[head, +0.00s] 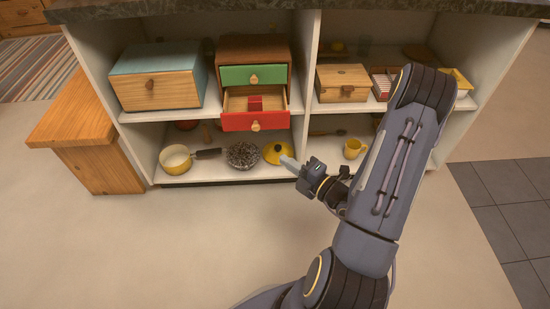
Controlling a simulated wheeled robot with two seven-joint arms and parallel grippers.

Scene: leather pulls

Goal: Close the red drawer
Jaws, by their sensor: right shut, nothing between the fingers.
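The red drawer (255,121) is the lower drawer of a small wooden chest (254,47) on the upper shelf. It stands pulled out, with its inside and a small red block (255,103) in it showing. A tan pull (256,126) is on its front. The green drawer (253,75) above it is shut. My right gripper (286,160) is shut and empty, below and a little right of the red drawer, in front of the lower shelf and apart from the drawer. My left gripper is not in view.
A blue-topped wooden box (157,77) stands left of the chest, and a wooden box (342,83) stands right, beyond the upright divider (306,70). A yellow pan (175,160), yellow lid (278,153) and yellow mug (354,148) sit on the lower shelf. Open floor lies in front.

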